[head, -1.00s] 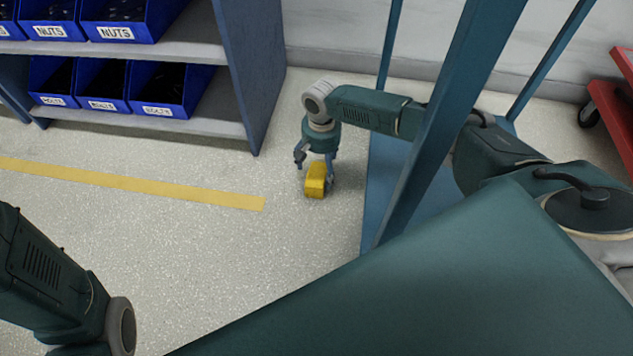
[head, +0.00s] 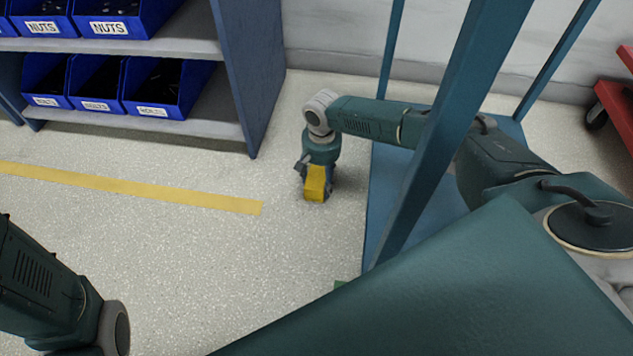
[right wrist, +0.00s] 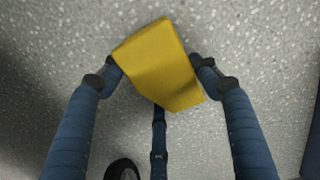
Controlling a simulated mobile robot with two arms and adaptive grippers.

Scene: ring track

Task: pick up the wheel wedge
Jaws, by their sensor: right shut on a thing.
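The yellow wheel wedge (head: 315,184) is at the floor below my right wrist in the head view. It fills the middle of the right wrist view (right wrist: 160,65), with fingers at its left and right sides and one below it. My right gripper (head: 316,174) is shut on the wedge and points down; the gripper body hides the wedge's top in the head view. I cannot tell whether the wedge touches the floor. My left arm shows at the lower left of the head view, but its gripper is out of view.
Blue posts and a blue platform (head: 400,190) stand right beside my right arm. A shelf (head: 250,75) with blue bins of nuts and bolts stands at the left. A yellow floor stripe (head: 130,186) crosses the open floor. A red wheeled cart (head: 617,100) is at the right edge.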

